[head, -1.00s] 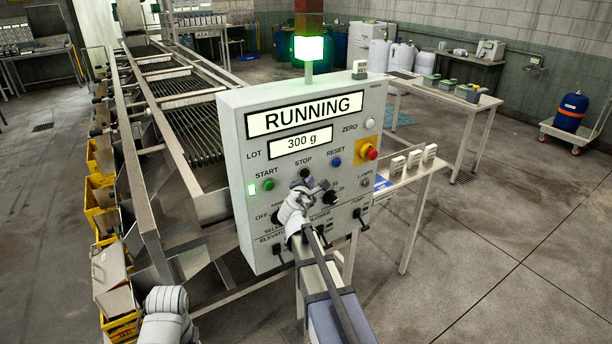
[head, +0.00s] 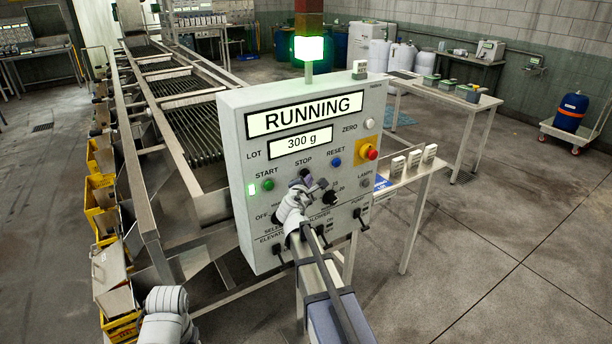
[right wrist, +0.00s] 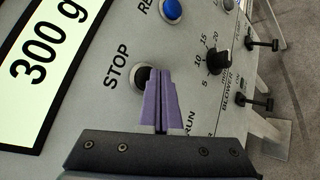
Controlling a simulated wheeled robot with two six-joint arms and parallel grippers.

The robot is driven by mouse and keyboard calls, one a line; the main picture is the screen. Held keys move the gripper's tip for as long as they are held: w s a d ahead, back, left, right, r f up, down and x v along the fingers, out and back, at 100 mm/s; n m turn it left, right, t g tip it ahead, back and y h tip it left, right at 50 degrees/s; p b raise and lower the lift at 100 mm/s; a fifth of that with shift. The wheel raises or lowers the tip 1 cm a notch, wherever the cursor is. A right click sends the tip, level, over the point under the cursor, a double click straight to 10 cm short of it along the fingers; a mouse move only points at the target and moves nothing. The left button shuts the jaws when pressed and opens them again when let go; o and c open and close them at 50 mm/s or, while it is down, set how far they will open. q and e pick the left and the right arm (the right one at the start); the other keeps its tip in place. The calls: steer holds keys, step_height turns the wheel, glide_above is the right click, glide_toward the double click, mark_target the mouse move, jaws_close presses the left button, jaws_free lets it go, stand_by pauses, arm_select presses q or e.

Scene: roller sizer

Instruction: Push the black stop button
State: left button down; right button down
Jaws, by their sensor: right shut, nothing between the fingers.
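The black stop button (right wrist: 138,78) sits beside the STOP label in the right wrist view, partly hidden by my fingers. In the head view it (head: 304,172) shows as a small dark spot under the STOP label on the grey control panel (head: 235,150). My right gripper (right wrist: 157,71) is shut and empty, its purple fingertips overlapping the button's edge; I cannot tell whether they touch it. In the head view my right gripper (head: 311,180) is in front of the panel, just below the button. The panel's screen (head: 306,114) reads RUNNING. My left gripper is not in view.
The green start button (head: 268,184) is left of the stop button. The blue reset button (head: 336,162) and red emergency button (head: 368,152) are to the right. Black knobs and levers (head: 361,214) lie below. The roller machine (head: 195,125) stands behind the panel.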

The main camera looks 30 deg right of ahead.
steer(key=shift+w, duration=0.55)
stand_by(0.8)
steer(key=shift+s, duration=0.95)
steer(key=s, duration=0.5)
steer(key=shift+d, duration=0.2)
stand_by(0.8)
